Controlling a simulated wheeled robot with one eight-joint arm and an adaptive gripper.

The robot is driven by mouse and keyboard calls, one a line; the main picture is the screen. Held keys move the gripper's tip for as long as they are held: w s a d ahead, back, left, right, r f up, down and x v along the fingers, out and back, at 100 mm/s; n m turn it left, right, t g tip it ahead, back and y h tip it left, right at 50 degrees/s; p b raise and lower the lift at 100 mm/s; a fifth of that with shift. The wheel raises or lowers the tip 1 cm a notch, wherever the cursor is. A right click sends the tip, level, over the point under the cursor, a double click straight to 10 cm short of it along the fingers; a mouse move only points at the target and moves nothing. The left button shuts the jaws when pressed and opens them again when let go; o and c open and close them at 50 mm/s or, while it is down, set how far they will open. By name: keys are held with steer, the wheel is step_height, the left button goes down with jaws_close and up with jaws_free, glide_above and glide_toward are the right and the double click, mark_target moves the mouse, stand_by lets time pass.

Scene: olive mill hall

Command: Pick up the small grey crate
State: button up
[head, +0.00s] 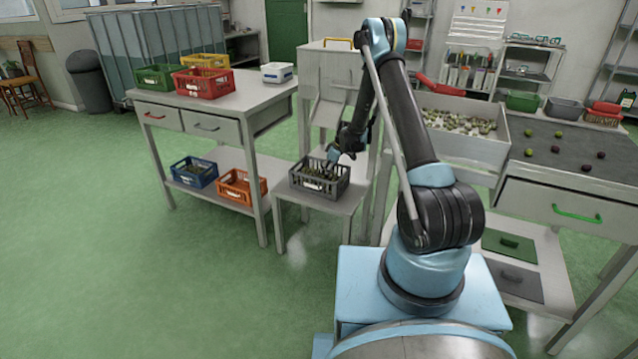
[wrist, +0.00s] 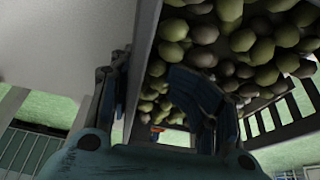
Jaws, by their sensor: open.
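The small grey crate (head: 326,189), full of olives, stands on a low grey table in the middle of the head view. My gripper (head: 332,160) reaches down at its rim from the far right side. In the wrist view my gripper (wrist: 152,72) is open. One finger is outside the crate and the other is over the olives inside. The crate's wall (wrist: 146,50) runs between the fingers. I cannot tell whether either finger touches it.
A table at left bears a green crate (head: 159,77), a red crate (head: 205,84) and a white box (head: 277,72). Blue (head: 194,172) and orange (head: 241,188) crates are on its lower shelf. A sorting bench with an olive tray (head: 480,146) stands at right.

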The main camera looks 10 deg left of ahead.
mark_target(325, 177)
steer(key=o, duration=0.4)
steer(key=f, duration=0.1)
steer(key=w+f, duration=0.1)
steer(key=shift+w+d+f, duration=0.2)
steer(key=shift+f, duration=0.2)
steer(key=c, duration=0.5)
steer(key=shift+s+r, duration=0.15)
steer(key=shift+r, duration=0.2)
jaws_close()
steer(key=shift+a+r, duration=0.1)
steer(key=shift+s+r, duration=0.15)
